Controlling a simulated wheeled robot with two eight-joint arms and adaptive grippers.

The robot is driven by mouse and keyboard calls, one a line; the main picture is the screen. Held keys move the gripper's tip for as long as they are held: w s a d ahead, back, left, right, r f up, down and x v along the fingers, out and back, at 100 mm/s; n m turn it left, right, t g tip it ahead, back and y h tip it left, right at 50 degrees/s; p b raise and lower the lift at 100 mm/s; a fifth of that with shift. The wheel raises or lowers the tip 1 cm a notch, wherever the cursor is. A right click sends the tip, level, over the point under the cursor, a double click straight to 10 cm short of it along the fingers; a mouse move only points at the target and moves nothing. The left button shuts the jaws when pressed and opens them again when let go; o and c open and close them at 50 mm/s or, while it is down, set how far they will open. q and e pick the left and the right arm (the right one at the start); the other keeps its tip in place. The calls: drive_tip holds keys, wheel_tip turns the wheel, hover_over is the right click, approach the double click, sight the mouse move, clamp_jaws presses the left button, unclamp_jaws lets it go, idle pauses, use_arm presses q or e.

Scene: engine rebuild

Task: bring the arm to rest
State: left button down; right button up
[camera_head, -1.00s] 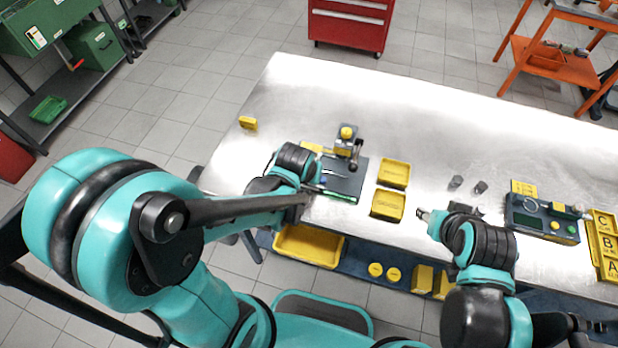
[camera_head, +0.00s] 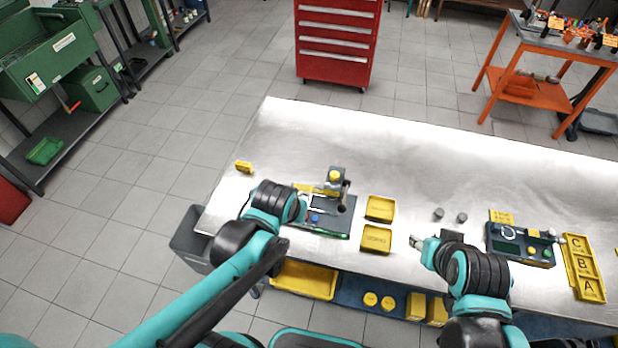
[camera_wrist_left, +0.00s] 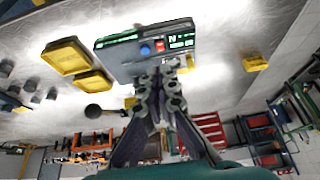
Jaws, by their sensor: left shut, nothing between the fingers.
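My left gripper (camera_head: 304,210) is shut and empty. It is over the left part of the dark bench device (camera_head: 336,222), which has a yellow-topped post (camera_head: 335,177). In the left wrist view the shut fingers (camera_wrist_left: 163,82) point at the device's panel (camera_wrist_left: 150,45) with its blue and red buttons; whether they touch it I cannot tell. My right gripper (camera_head: 416,242) is above the bench, right of the yellow trays; its fingers are too small to tell open from shut.
The steel bench (camera_head: 300,130) is clear along its back. Two yellow trays (camera_head: 380,208) (camera_head: 376,239) lie right of the device. Two small grey cylinders (camera_head: 450,215), a dark instrument box (camera_head: 520,245) and a lettered yellow tray (camera_head: 583,268) stand farther right. A red drawer cabinet (camera_head: 335,45) stands behind.

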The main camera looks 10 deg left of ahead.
use_arm(q)
drive_tip(key=shift+w, duration=0.1)
drive_tip(key=s+a+f+t+b, duration=0.1)
drive_tip(key=s+a+f+b, duration=0.3)
drive_tip(key=b, duration=0.7)
drive_tip(key=shift+s+a+t, duration=0.3)
drive_tip(key=shift+s+t, duration=0.1)
drive_tip(key=shift+s, duration=0.35)
